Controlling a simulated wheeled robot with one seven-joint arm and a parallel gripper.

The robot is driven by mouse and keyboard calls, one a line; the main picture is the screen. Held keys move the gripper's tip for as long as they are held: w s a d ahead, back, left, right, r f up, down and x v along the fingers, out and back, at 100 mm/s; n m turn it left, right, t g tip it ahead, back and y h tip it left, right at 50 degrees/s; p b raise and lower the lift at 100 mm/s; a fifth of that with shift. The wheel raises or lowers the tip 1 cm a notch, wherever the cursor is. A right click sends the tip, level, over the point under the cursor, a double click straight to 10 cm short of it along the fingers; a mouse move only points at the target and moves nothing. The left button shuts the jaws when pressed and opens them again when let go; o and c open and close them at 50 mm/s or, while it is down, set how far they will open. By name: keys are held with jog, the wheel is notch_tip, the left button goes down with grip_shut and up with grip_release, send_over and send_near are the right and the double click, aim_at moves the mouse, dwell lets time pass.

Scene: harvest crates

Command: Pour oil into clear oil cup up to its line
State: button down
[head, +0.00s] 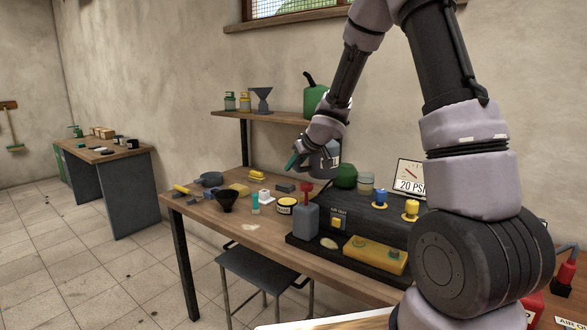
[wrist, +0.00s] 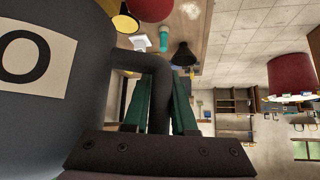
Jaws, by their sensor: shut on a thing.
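My gripper (head: 294,160) is above the workbench, its green fingers shut on the handle of a dark grey can. In the wrist view the fingers (wrist: 160,105) close around the handle, and the can (wrist: 85,110) fills the left side with a white label showing a letter O. In the head view the can (head: 322,166) is small and partly hidden by my wrist; its tilt and spout are unclear. A pale, see-through cup (head: 366,183), likely the clear oil cup, stands behind the black unit, right of a green round vessel (head: 346,175). Its line and any oil are too small to see.
A black funnel (head: 227,200), teal cylinder (head: 255,204) and yellow-black tin (head: 286,205) stand left. A dial sign reads 20 PSI (head: 410,176).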

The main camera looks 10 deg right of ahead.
jog(key=shift+w+r+m+y, duration=0.25)
jog(key=shift+r+y, duration=0.1)
jog(key=shift+r, duration=0.3)
jog(key=shift+w+r+m+y, duration=0.2)
jog(key=shift+r+y, duration=0.15)
jog(key=shift+r, duration=0.3)
jog(key=shift+d, duration=0.1)
dwell(0.6)
jog(key=d+m+y, duration=0.1)
jog(key=y, duration=0.1)
jog(key=d+r+m+y, duration=0.1)
jog(key=w+d+r+m+y, duration=0.1)
jog(key=y, duration=0.1)
jog(key=shift+d+r+y, duration=0.1)
jog(key=shift+y, duration=0.2)
dwell(0.6)
jog(key=shift+d, duration=0.1)
dwell(0.4)
